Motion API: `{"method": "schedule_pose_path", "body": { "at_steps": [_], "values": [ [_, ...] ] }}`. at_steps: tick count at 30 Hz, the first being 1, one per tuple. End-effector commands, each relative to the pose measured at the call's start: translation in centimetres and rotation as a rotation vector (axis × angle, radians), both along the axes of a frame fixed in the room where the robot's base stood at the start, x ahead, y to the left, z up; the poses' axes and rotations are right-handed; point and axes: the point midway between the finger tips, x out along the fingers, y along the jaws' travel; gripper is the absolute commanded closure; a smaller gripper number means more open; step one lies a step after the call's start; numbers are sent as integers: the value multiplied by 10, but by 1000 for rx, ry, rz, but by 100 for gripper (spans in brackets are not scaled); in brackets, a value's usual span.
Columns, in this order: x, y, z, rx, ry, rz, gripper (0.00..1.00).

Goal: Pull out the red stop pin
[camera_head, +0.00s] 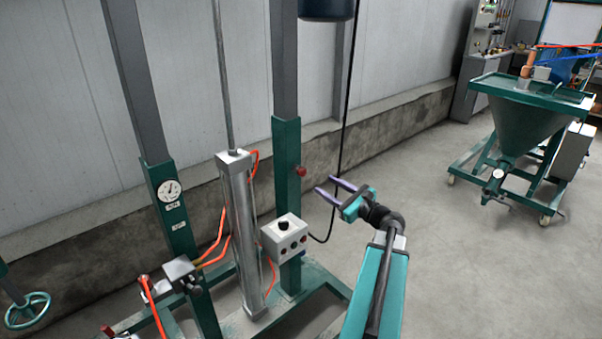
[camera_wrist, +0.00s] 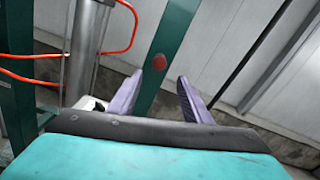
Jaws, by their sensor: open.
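The red stop pin (camera_head: 301,171) sticks out of the side of the green upright post (camera_head: 287,200) in the head view. In the wrist view the pin's round red head (camera_wrist: 159,62) shows on the green post, a little beyond the fingertips and between their lines. My gripper (camera_head: 326,188) is open and empty, with its two purple fingers pointing toward the post. It is apart from the pin, to its right and slightly lower in the head view. In the wrist view my gripper (camera_wrist: 170,82) shows both fingers with a clear gap between them.
A grey control box (camera_head: 285,238) with knobs is on the post below the pin. A metal cylinder (camera_head: 240,230) with orange hoses stands to the left. A black cable (camera_head: 341,120) hangs behind my gripper. A green hopper cart (camera_head: 525,120) stands far right; the floor between is clear.

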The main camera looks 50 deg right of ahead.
Motion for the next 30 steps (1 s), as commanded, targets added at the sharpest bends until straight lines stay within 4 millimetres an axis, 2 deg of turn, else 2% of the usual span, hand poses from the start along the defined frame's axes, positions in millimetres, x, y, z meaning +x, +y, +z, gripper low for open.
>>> {"method": "schedule_pose_path", "body": {
  "at_steps": [5, 11, 30],
  "values": [
    [4, -1, 0, -1, 1, 1, 56],
    [21, -2, 0, 0, 1, 2, 56],
    [110, -9, 1, -1, 1, 2, 56]
  ]
}}
